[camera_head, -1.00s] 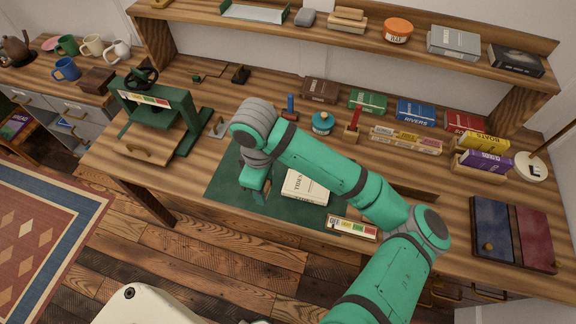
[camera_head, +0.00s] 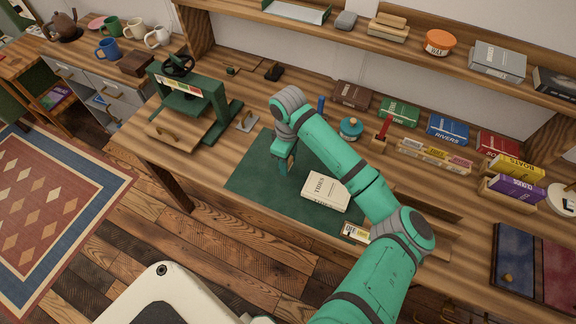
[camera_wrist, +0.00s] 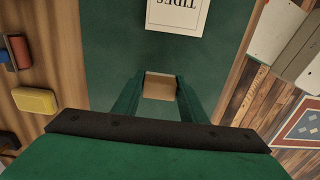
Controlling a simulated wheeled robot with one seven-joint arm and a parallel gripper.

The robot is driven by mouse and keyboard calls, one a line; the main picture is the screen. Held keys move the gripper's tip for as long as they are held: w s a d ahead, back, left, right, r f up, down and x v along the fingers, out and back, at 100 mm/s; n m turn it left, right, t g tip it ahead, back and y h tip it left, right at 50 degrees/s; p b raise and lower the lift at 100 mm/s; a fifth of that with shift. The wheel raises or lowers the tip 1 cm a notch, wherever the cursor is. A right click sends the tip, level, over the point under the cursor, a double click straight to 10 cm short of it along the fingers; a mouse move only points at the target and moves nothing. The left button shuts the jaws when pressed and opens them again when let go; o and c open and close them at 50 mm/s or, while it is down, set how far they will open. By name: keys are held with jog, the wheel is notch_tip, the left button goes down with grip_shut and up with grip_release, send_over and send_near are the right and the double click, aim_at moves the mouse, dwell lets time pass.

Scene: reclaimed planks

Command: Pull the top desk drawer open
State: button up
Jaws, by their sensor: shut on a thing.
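The desk (camera_head: 215,190) is a long plank-topped table. Its drawers are below the top at the lower right, mostly hidden by my arm and cut by the frame edge, so I cannot tell how the top drawer stands. My gripper (camera_head: 286,165) is over the green mat (camera_head: 250,180), far to the left of that drawer area. In the wrist view its fingers (camera_wrist: 160,92) are shut on a small tan wooden block (camera_wrist: 160,86). The white book marked TIDES (camera_head: 326,191) lies on the mat just right of my gripper; its edge shows in the wrist view (camera_wrist: 178,14).
A green press (camera_head: 190,95) stands at the left. Several books, a teal round pot (camera_head: 351,128) and a row of labelled boxes (camera_head: 435,155) stand along the back. A blue-and-red folder (camera_head: 515,262) lies at the right. A shallow wooden recess is partly behind my arm.

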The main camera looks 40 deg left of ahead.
jog(key=shift+w+a+f, duration=0.15)
jog(key=shift+w+f, duration=0.05)
jog(key=shift+f, duration=1.6)
jog(key=shift+f, duration=0.1)
jog(key=o, duration=1)
notch_tip(320, 180, up, 12)
jog(key=shift+r, duration=0.15)
